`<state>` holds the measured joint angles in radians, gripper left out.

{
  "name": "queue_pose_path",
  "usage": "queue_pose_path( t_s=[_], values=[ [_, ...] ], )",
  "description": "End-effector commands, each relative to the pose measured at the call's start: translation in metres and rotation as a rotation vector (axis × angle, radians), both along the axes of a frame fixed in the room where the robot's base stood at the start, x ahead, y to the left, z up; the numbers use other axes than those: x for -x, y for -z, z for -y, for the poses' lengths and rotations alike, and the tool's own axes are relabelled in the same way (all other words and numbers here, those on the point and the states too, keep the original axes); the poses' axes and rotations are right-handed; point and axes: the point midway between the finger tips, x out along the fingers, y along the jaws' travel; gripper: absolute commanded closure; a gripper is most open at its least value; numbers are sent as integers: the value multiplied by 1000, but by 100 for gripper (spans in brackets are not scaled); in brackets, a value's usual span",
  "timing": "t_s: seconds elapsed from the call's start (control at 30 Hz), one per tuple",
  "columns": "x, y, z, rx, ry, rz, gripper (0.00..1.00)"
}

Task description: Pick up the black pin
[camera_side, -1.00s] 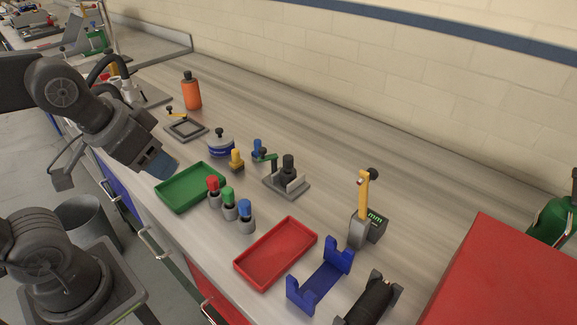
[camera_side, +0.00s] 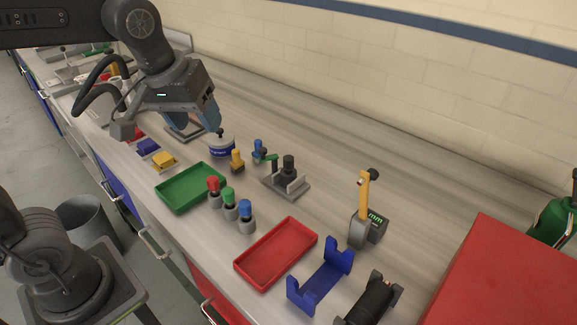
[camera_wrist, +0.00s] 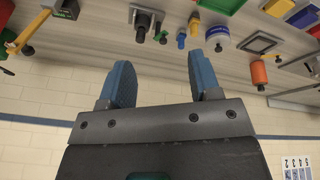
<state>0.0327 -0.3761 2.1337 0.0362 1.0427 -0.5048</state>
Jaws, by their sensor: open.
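A black upright cylinder with a knob-like top (camera_side: 288,163), which looks like the black pin, stands in a grey bracket fixture (camera_side: 287,188) mid-bench. In the wrist view the black pin (camera_wrist: 143,20) is at the top, left of centre, beyond the fingers. My gripper (camera_side: 208,120) has blue fingers and is above the bench, to the left of the pin and well apart from it. In the wrist view my gripper (camera_wrist: 158,58) is open, with nothing between the fingers.
Near the pin stand a green-handled clamp (camera_side: 267,157), a yellow peg (camera_side: 237,158) and a blue-labelled round tin (camera_side: 222,147). A green tray (camera_side: 162,194), several capped posts (camera_side: 229,201) and a red tray (camera_side: 240,264) line the front. Bench behind the pin is clear.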

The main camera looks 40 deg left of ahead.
Motion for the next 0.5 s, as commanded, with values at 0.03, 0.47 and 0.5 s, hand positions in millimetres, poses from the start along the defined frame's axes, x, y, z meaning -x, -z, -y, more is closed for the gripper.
queue_pose_path(
  t_s=[0.03,0.47,0.5],
  values=[
    [-20,-2,2,20,-79,-33,43],
    [-167,32,22,106,-859,-209,43],
    [-176,39,24,105,-915,-215,43]
  ],
)
